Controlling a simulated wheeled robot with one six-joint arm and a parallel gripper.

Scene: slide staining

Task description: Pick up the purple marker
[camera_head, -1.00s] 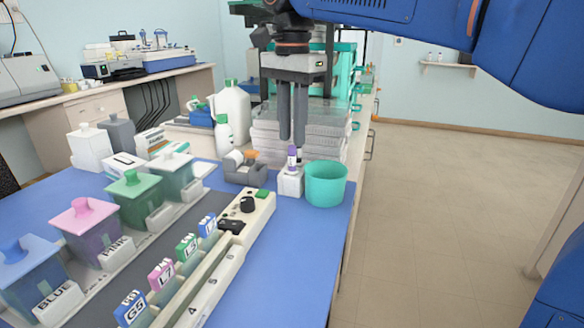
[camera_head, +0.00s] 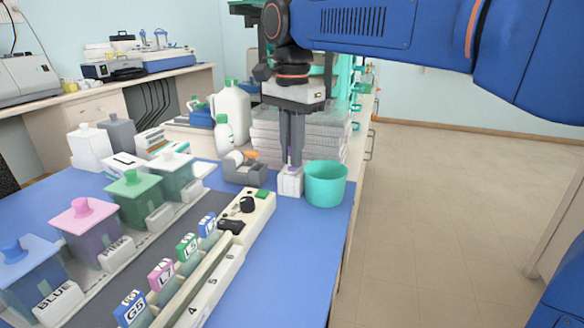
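The purple marker stands upright in a small white holder (camera_head: 290,183) at the back right of the blue mat. Only a bit of its purple shows, between and behind the fingers. My gripper (camera_head: 291,164) points straight down over the holder, its two dark fingers reaching around the marker's upper part. The fingers look close together. I cannot tell whether they touch the marker.
A teal cup (camera_head: 326,184) stands right beside the holder, on its right. A grey tape dispenser (camera_head: 243,168) is to the left. Stacked clear trays (camera_head: 265,135) stand behind. The staining rack (camera_head: 200,270) lies in front; the blue mat (camera_head: 290,260) is clear at front right.

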